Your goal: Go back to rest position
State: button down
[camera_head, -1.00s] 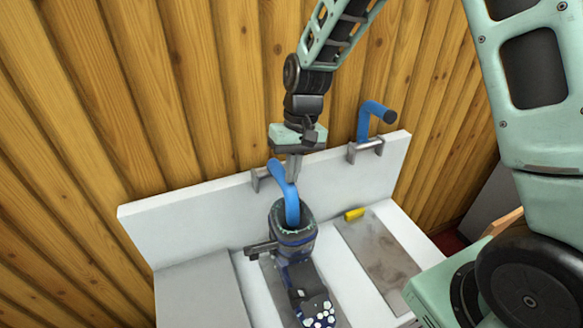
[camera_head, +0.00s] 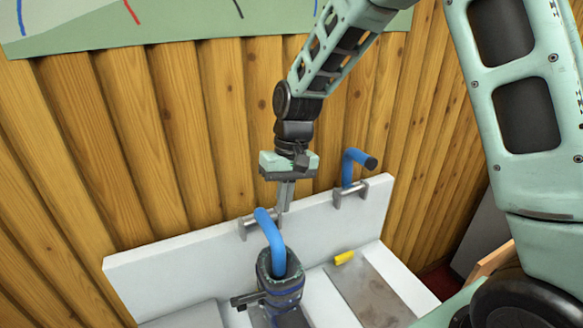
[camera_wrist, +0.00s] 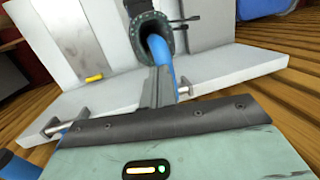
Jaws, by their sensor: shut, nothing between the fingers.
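My gripper (camera_head: 285,208) is shut and empty, pointing down by the top edge of the white backboard (camera_head: 180,258). In the wrist view its fingers (camera_wrist: 158,88) are together, in front of a blue bent tube (camera_wrist: 160,58). In the head view that blue tube (camera_head: 271,238) reaches down into the opening of a dark blue boot (camera_head: 280,290). The fingers look beside and above the tube; I cannot tell the exact gap. The boot's lower part is cut off by the frame in the head view.
A second blue bent tube (camera_head: 352,163) stands at a metal bracket (camera_head: 350,191) on the backboard's right. A yellow piece (camera_head: 344,258) lies by a grey plate (camera_head: 372,292). The wooden wall (camera_head: 150,140) is close behind; a green panel (camera_head: 150,22) hangs above.

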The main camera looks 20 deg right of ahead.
jog(key=s+b+v, duration=0.1)
jog(key=b+v, duration=0.1)
jog(key=v, duration=0.5)
jog(key=s+a+f+n+b, duration=0.2)
jog(key=s+a+f+n, duration=0.2)
jog(key=s, duration=0.7)
jog(key=s+a+f+n+t+h+b, duration=0.1)
jog(key=s+a+f+n+b, duration=0.2)
jog(key=s, duration=0.9)
notch_tip(320, 180, down, 3)
jog(key=shift+s+a+r+n+h, duration=0.25)
jog(key=shift+a+n, duration=0.25)
jog(key=shift+a, duration=0.25)
